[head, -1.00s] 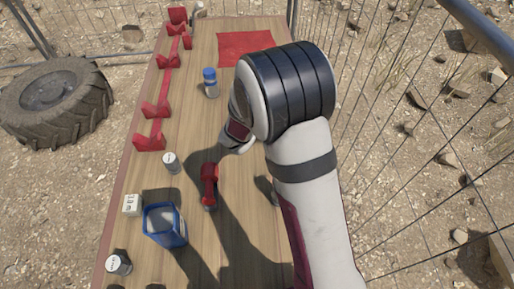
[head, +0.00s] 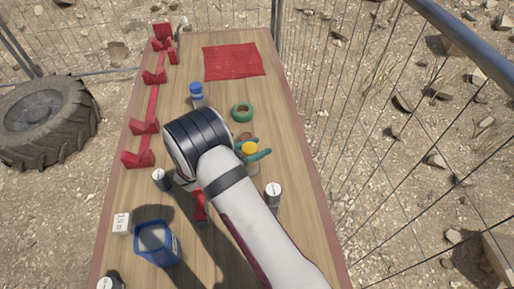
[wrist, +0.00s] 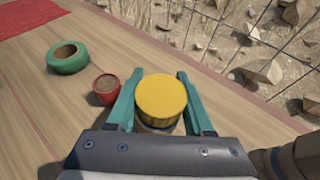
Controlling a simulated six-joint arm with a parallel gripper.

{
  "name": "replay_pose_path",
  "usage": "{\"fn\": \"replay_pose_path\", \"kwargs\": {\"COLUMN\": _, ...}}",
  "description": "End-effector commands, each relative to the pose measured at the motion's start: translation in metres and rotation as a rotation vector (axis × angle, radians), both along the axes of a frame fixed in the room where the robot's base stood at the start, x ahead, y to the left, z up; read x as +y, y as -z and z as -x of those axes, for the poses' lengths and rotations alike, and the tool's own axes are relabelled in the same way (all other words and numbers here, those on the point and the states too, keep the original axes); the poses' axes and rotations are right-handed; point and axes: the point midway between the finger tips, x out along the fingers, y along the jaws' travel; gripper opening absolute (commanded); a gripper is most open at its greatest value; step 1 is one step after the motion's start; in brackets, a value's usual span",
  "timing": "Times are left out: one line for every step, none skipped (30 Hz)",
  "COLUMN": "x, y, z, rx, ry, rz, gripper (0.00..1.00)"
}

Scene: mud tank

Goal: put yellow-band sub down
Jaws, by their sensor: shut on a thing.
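The yellow-band sub (head: 250,150) is a short cylinder with a yellow top and a paler lower part. In the wrist view the sub (wrist: 161,97) stands between the teal fingers of my gripper (wrist: 156,76), with a finger on each side. My gripper (head: 253,148) is shut on it, over the right half of the table. The sub looks roughly upright. Its lower end is mostly hidden, so I cannot tell whether it touches the table (head: 285,115).
A red cup (wrist: 106,89) and a green ring (wrist: 68,58) are close by. A white-topped cylinder (head: 273,195) stands in front. A blue bin (head: 157,243), blue-capped bottle (head: 197,95) and red rack (head: 145,128) are left. A red cloth (head: 233,62) lies behind; a fence runs right.

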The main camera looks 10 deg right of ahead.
Motion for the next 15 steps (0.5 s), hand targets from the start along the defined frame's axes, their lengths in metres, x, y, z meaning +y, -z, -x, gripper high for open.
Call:
{"fn": "replay_pose_path", "kwargs": {"x": 0.0, "y": 0.004, "z": -0.0003, "rx": -0.001, "ry": -0.001, "rz": 0.001, "gripper": 0.0}}
{"fn": "replay_pose_path", "kwargs": {"x": 0.0001, "y": 0.005, "z": -0.0004, "rx": -0.002, "ry": -0.001, "rz": 0.0, "gripper": 0.0}}
{"fn": "replay_pose_path", "kwargs": {"x": 0.0, "y": 0.005, "z": -0.0006, "rx": -0.003, "ry": -0.001, "rz": -0.001, "gripper": 0.0}}
{"fn": "replay_pose_path", "kwargs": {"x": 0.0001, "y": 0.0048, "z": -0.0006, "rx": -0.003, "ry": -0.001, "rz": -0.001, "gripper": 0.0}}
{"fn": "replay_pose_path", "kwargs": {"x": 0.0, "y": 0.0046, "z": -0.0006, "rx": -0.003, "ry": -0.001, "rz": -0.001, "gripper": 0.0}}
{"fn": "replay_pose_path", "kwargs": {"x": 0.0, "y": 0.0046, "z": -0.0006, "rx": -0.003, "ry": -0.001, "rz": -0.001, "gripper": 0.0}}
{"fn": "replay_pose_path", "kwargs": {"x": -0.0001, "y": 0.0045, "z": -0.0006, "rx": -0.003, "ry": -0.001, "rz": -0.001, "gripper": 0.0}}
{"fn": "replay_pose_path", "kwargs": {"x": -0.0001, "y": 0.0046, "z": -0.0005, "rx": -0.003, "ry": -0.001, "rz": -0.001, "gripper": 0.0}}
{"fn": "replay_pose_path", "kwargs": {"x": -0.0001, "y": 0.0053, "z": -0.0006, "rx": -0.003, "ry": -0.001, "rz": -0.001, "gripper": 0.0}}
{"fn": "replay_pose_path", "kwargs": {"x": -0.0001, "y": 0.0061, "z": -0.0005, "rx": -0.003, "ry": -0.001, "rz": -0.001, "gripper": 0.0}}
{"fn": "replay_pose_path", "kwargs": {"x": -0.0001, "y": 0.007, "z": -0.0005, "rx": -0.003, "ry": -0.001, "rz": -0.001, "gripper": 0.0}}
{"fn": "replay_pose_path", "kwargs": {"x": -0.0001, "y": 0.008, "z": -0.0005, "rx": -0.002, "ry": -0.001, "rz": -0.002, "gripper": 0.53}}
{"fn": "replay_pose_path", "kwargs": {"x": -0.0001, "y": 0.0076, "z": -0.0006, "rx": -0.003, "ry": -0.001, "rz": -0.001, "gripper": 0.59}}
{"fn": "replay_pose_path", "kwargs": {"x": -0.0002, "y": 0.0076, "z": -0.0005, "rx": -0.002, "ry": -0.001, "rz": -0.002, "gripper": 0.64}}
{"fn": "replay_pose_path", "kwargs": {"x": -0.0001, "y": 0.0076, "z": -0.0004, "rx": -0.002, "ry": -0.001, "rz": -0.002, "gripper": 0.71}}
